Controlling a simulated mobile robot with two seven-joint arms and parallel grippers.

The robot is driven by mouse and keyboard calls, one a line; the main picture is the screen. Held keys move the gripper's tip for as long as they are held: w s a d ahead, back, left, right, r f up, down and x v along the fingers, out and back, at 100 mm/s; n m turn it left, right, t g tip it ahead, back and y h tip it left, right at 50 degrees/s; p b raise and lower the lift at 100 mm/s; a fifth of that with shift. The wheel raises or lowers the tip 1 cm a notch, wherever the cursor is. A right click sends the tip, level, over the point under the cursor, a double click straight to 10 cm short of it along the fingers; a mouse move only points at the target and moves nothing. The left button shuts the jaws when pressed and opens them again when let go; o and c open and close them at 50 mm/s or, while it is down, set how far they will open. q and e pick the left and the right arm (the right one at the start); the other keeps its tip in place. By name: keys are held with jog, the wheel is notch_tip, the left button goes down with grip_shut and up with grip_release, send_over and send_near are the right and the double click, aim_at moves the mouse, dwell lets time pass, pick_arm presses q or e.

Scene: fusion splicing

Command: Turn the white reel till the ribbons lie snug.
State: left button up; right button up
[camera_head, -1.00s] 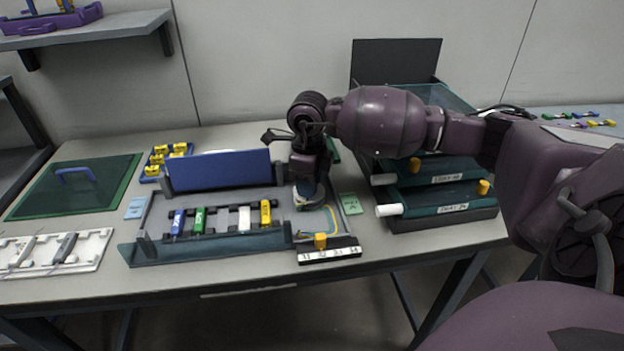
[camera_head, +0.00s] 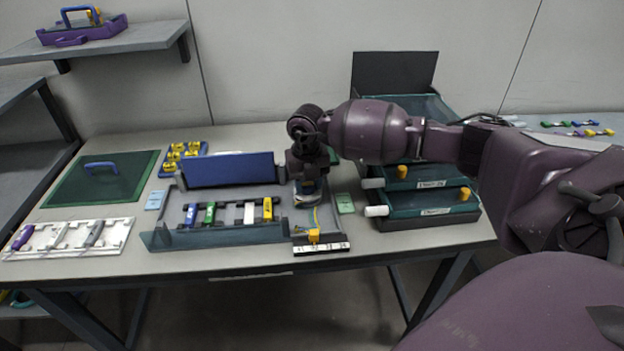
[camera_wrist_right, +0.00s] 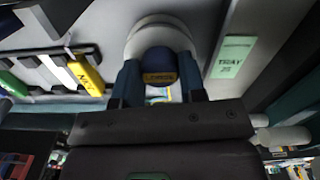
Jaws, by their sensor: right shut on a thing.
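The white reel (camera_wrist_right: 143,37) is a pale round disc with a dark blue knob (camera_wrist_right: 158,66) carrying a yellow label, seen in the right wrist view. My right gripper (camera_wrist_right: 160,84) is shut on the knob, one finger on each side. In the head view my right gripper (camera_head: 309,186) points down over the right end of the splicing tray, and it and the wrist hide most of the reel. A yellow ribbon (camera_head: 319,217) runs in the tray just in front of the reel. How snugly the ribbons lie cannot be told. My left gripper is not in view.
Blue, green, white and yellow (camera_head: 267,209) holders sit in the grey tray (camera_head: 215,235), left of the reel. A raised blue panel (camera_head: 230,169) stands behind them. A green label card (camera_head: 345,203) and teal drawers (camera_head: 430,200) with white handles are on the right.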

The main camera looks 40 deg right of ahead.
jog(key=shift+r+m+p, duration=0.2)
jog(key=shift+m+p, duration=0.55)
jog(key=shift+m, duration=0.45)
jog(key=shift+f+m, duration=0.1)
jog(key=shift+m, duration=0.3)
jog(key=shift+p, duration=0.3)
jog(key=shift+f, duration=0.1)
jog(key=o, duration=0.9)
